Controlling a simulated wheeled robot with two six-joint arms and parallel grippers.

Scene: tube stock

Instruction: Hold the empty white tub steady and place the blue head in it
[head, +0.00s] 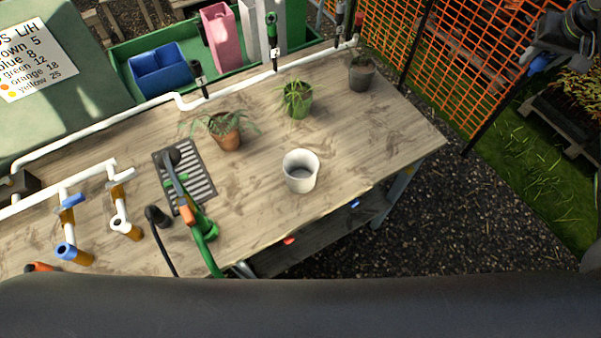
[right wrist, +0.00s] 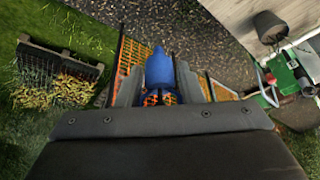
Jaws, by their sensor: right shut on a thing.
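The white tub (head: 299,172) stands upright and looks empty on the wooden bench, right of its middle near the front edge. No gripper touches it. My right gripper (head: 541,58) is at the upper right of the head view, well away from the tub and beyond the bench's right end. It is shut on the blue head (head: 538,65). In the right wrist view the blue head (right wrist: 160,70) sits between the two grey fingers, its narrow end pointing away. My left gripper is not in view.
The wooden bench (head: 350,135) carries potted plants (head: 225,132), a slotted drain (head: 197,178), a green hose wand (head: 205,228) and white pipes (head: 120,215). Orange mesh fence (head: 440,45) stands behind the bench's right end. Bench surface right of the tub is clear.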

